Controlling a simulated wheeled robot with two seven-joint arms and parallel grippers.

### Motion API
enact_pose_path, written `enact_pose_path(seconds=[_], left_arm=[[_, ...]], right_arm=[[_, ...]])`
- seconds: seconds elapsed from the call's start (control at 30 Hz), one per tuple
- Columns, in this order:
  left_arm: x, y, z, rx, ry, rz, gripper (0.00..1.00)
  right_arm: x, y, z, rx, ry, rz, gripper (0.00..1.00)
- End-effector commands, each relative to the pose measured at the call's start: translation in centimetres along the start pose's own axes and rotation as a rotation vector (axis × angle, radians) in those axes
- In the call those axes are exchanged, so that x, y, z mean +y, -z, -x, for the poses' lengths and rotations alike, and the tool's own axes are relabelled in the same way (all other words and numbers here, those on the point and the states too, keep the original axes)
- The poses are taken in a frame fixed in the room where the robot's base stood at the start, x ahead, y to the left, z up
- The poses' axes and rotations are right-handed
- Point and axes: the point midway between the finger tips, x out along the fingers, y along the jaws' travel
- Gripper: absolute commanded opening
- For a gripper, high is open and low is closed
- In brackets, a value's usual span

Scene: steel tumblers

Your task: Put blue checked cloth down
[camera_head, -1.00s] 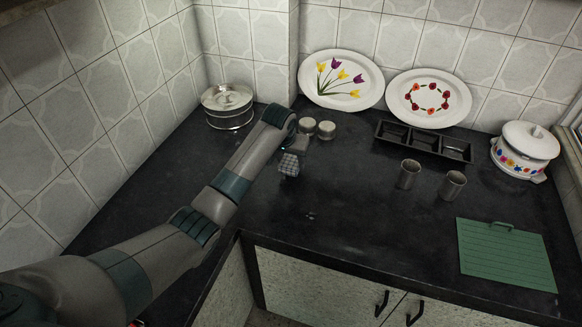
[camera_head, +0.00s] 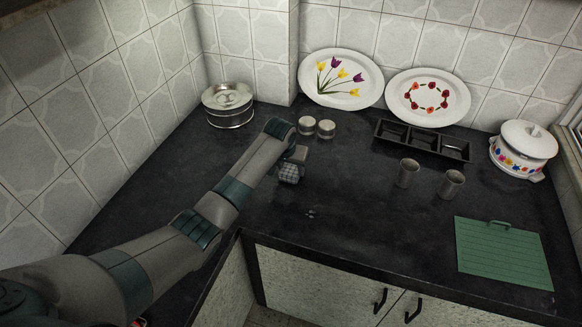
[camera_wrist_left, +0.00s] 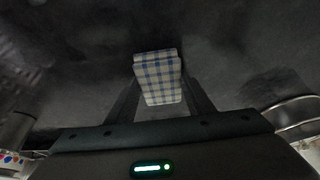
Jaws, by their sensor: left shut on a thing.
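The blue checked cloth (camera_head: 290,175) is a small folded pad with a blue and white check. It shows clearly in the left wrist view (camera_wrist_left: 158,77), between the two fingers. My left gripper (camera_head: 294,163) is shut on the cloth over the dark countertop (camera_head: 225,260), left of the middle. I cannot tell whether the cloth touches the counter. My right gripper is in neither view.
Two steel tumblers (camera_head: 408,173) (camera_head: 451,184) stand to the right. Behind are two small round jars (camera_head: 326,129), a black three-part tray (camera_head: 425,141) and a steel container (camera_head: 228,106). A green board (camera_head: 503,255) and a white pot (camera_head: 523,150) are at right. The counter's middle is clear.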

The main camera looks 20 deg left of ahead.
Motion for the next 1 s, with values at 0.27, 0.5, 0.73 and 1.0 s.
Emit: enact_pose_path(seconds=[0.27,0.5,0.73,1.0], left_arm=[[0.0,-0.1,-0.2,0.000,0.000,0.000,0.66],[0.0,-0.1,-0.1,0.000,0.000,0.000,0.66],[0.0,0.1,1.0,0.001,0.000,0.000,0.66],[0.0,0.2,4.5,0.005,0.000,0.000,0.66]], right_arm=[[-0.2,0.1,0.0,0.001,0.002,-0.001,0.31],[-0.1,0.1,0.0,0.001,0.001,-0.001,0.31],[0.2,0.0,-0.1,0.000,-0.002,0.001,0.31],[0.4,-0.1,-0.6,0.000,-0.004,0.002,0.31]])
